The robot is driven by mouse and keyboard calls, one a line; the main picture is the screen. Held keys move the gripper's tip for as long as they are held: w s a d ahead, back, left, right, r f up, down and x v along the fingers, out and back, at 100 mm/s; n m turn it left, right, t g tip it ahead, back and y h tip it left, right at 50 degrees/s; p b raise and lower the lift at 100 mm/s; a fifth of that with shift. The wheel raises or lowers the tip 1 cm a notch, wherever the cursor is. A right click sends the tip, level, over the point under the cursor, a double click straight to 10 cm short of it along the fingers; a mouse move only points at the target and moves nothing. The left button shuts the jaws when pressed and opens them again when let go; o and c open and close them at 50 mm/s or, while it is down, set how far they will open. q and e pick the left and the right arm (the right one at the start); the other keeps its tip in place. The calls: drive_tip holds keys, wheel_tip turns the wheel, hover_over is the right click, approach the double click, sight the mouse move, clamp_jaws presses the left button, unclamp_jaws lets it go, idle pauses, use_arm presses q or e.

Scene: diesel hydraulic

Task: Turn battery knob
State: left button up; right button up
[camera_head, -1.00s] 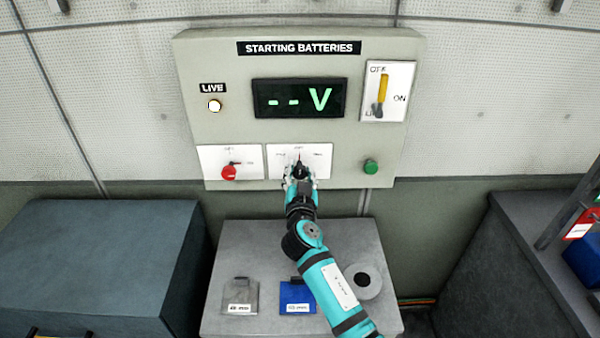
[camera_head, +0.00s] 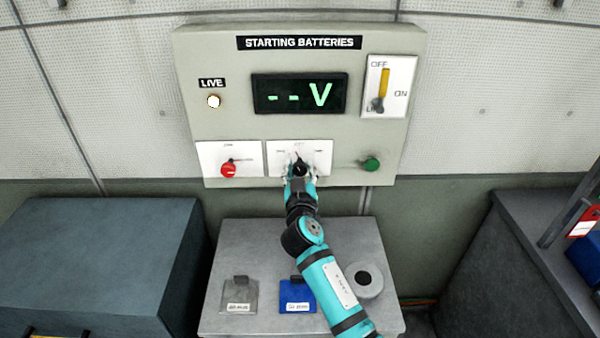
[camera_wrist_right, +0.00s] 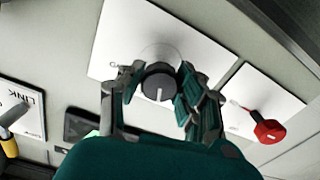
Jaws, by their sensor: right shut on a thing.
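The dark battery knob (camera_head: 300,169) sits on a white plate (camera_head: 317,160) at the lower middle of the starting-batteries panel. It also shows in the right wrist view (camera_wrist_right: 158,82) as a round black knob with a pale pointer line. My right gripper (camera_head: 300,177) is at the knob, with its fingers on either side and shut on it; the wrist view shows the same gripper (camera_wrist_right: 155,90). The fingers and hand hide part of the knob and its plate's lower edge. My left gripper is in neither current view.
A red knob (camera_head: 228,169) is left of the gripper and a green one (camera_head: 371,165) is right. A yellow-handled switch (camera_head: 383,88) is at upper right, by the display (camera_head: 300,94) reading "--V". A grey box (camera_head: 225,257) stands below, beside a blue-grey cabinet (camera_head: 95,250).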

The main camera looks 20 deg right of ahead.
drive_tip(key=n, duration=0.3)
drive_tip(key=shift+n, duration=0.4)
drive_tip(key=shift+r+n, duration=0.1)
drive_tip(key=shift+n, duration=1.8)
drive_tip(key=o, duration=1.2)
drive_tip(key=shift+s+a, duration=0.1)
drive_tip(key=v, duration=1.1)
drive_tip(key=shift+s+a, duration=0.1)
drive_tip(key=shift+s, duration=0.25)
